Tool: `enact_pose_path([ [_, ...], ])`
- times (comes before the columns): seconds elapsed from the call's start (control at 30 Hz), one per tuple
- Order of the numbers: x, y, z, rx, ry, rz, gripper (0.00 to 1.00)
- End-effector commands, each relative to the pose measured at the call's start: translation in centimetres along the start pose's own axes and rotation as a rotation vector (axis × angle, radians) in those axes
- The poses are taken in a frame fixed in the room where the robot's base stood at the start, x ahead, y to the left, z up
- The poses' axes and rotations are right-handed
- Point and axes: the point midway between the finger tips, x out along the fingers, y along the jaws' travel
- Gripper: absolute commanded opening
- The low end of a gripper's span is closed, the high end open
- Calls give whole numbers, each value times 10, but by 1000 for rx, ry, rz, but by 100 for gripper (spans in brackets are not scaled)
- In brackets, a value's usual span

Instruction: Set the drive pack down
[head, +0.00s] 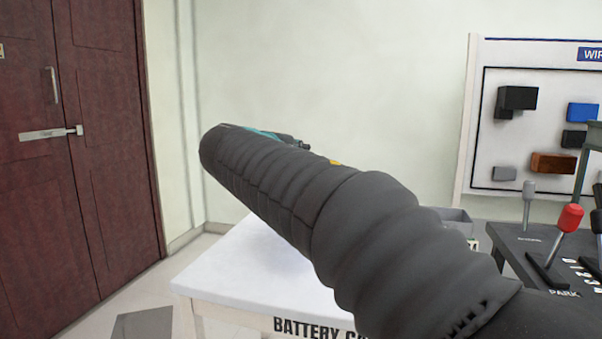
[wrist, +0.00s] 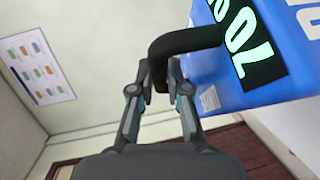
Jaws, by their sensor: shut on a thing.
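The drive pack (wrist: 232,78) is a blue box with a black handle (wrist: 185,42) and a black label with glowing pale green characters. It fills the upper right of the wrist view, and part of it is cut off by the frame. My gripper (wrist: 160,82) is shut on the handle, with the box to the right of the fingers. In the head view my dark ribbed arm hides the pack. Whether the pack touches any surface cannot be told.
A white table (head: 235,262) marked "BATTERY C…" stands below my arm, its visible left part clear. A grey bin (head: 455,217) is partly hidden behind my arm. A dark control console (head: 545,265) with levers is at right, below a wall panel (head: 480,130). Dark red doors (head: 100,130) are at left.

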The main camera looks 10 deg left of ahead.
Motion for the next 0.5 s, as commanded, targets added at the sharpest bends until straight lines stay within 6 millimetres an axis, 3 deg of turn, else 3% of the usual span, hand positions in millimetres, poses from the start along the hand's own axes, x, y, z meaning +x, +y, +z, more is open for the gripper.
enact_pose_path([
  [0.5,-44,-58,-54,2,2,4,0],
])
